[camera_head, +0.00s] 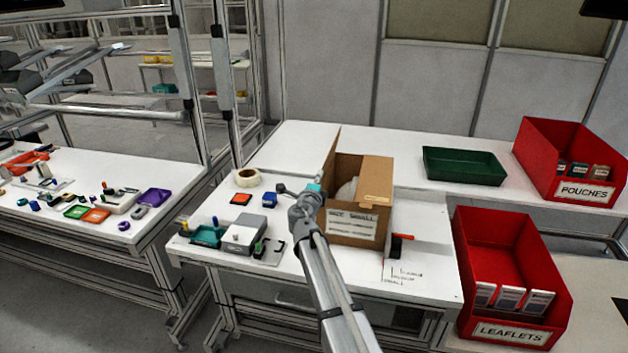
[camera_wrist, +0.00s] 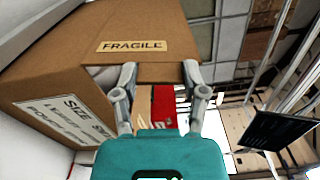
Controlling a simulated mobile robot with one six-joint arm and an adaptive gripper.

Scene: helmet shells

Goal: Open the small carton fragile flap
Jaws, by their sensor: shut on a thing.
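The small carton (camera_head: 352,228) is a brown box with a white SIZE SMALL label on its front, standing on the white table. Its top is partly open, with pale contents inside. A flap with a small yellow label (camera_head: 377,175) is at its right side, and another panel rises at its left. In the wrist view, the brown fragile flap (camera_wrist: 120,25) carries a yellow FRAGILE label. My gripper (camera_wrist: 160,75) has one finger at each side of a stretch of its edge and is shut on it. In the head view my gripper (camera_head: 320,184) is at the carton's left side.
A tape roll (camera_head: 247,177), a grey box (camera_head: 244,234) and small parts lie left of the carton. A green tray (camera_head: 464,166) and red POUCHES bin (camera_head: 570,160) stand behind right. A red LEAFLETS bin (camera_head: 510,275) is at right front. Bare table lies behind the carton.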

